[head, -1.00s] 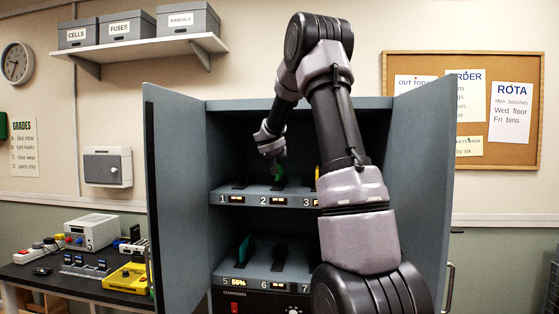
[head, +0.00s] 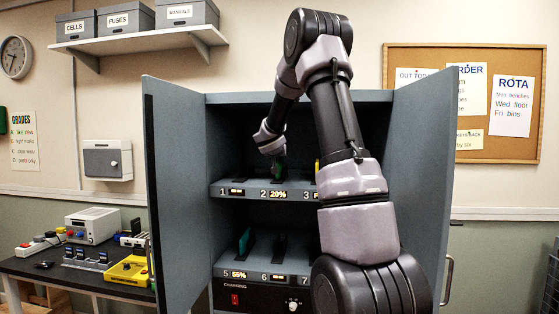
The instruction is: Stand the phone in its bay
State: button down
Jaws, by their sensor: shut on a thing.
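A dark green phone (head: 279,171) stands upright in bay 2 on the upper shelf of the open grey cabinet (head: 180,190). Only a small part of it shows below my gripper (head: 279,157). My gripper reaches in from above and is shut on the phone; the fingertips are small and dark here. The display of bay 2 (head: 278,194) reads 20%. The foot of the phone in the slot is hard to make out.
A teal phone (head: 244,242) stands in bay 5 below, marked 55%. A yellow thing (head: 317,164) shows at bay 3, mostly behind my arm. Bay 1 and bay 6 look empty. The cabinet doors stand open on both sides.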

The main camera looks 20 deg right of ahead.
jog(key=shift+f, duration=0.15)
dwell(0.3)
jog(key=c, duration=0.8)
grip_release()
